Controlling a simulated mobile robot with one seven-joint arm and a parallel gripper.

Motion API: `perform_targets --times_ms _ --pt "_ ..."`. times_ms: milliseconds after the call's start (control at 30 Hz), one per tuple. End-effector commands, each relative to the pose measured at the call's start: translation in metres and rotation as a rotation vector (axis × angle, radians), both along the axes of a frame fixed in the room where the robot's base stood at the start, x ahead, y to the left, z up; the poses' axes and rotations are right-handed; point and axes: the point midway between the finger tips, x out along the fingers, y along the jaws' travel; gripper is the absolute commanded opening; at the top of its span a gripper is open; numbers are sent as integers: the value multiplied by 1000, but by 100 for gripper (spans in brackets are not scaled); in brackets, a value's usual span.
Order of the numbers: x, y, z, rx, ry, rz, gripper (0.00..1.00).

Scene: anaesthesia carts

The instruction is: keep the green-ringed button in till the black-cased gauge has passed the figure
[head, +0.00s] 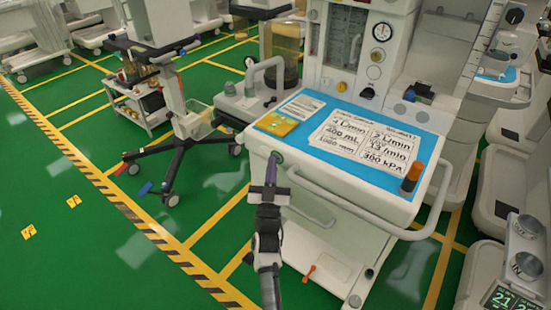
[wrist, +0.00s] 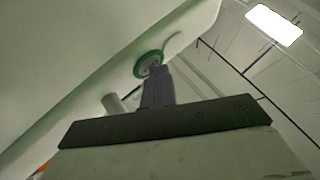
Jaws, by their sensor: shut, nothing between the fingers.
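The green-ringed button (wrist: 148,63) is on the pale cart's side, below the worktop edge. In the head view its ring (head: 279,156) shows only as a small dark green patch beside my fingertips. My gripper (head: 271,164) is shut and empty, pointing at the button. In the wrist view the fingertips (wrist: 156,75) overlap the ring's lower right and seem to meet the button. How far the button is in cannot be told. The black-cased gauge (head: 381,32) is on the cart's upright panel, with a white dial. Its needle is too small to read.
A printed card (head: 386,148) on the blue mat (head: 335,111) reads 2 L/min, 13 /min and 300 kPa. Smaller gauges (head: 377,55) sit below the black-cased one. A white rail (head: 345,203) curves along the cart's front.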

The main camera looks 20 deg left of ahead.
Motion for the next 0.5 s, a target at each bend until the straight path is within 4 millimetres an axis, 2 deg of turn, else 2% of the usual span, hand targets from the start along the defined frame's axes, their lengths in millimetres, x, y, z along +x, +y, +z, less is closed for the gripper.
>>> perform_targets --times_ms 500 --pt "-5 2 1 0 2 0 0"
